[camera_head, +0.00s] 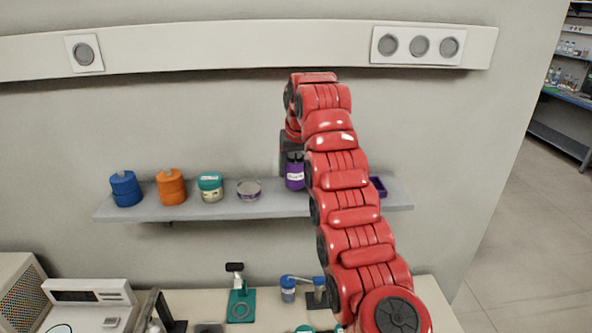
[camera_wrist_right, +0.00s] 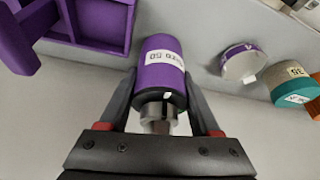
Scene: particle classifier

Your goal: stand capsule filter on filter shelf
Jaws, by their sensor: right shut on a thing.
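The capsule filter (camera_head: 295,175) is a purple cylinder with a white label and a black end. My right gripper (camera_head: 293,150) is shut on it from above, over the shelf; the wrist view shows both fingers (camera_wrist_right: 160,100) around the black end and the metal fitting of the filter (camera_wrist_right: 162,65). The filter looks upright in the head view. I cannot tell whether its base touches the shelf. The filter shelf (camera_head: 235,211) is a grey wall board, its right part hidden by my right arm. My left gripper does not show.
On the shelf, left of the filter, stand a shallow round dish (camera_head: 249,190), a green-lidded jar (camera_head: 211,188), an orange cylinder (camera_head: 171,187) and a blue cylinder (camera_head: 126,189). A purple compartment box (camera_head: 378,187) is at the right. Below, a bench (camera_head: 205,300) carries instruments.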

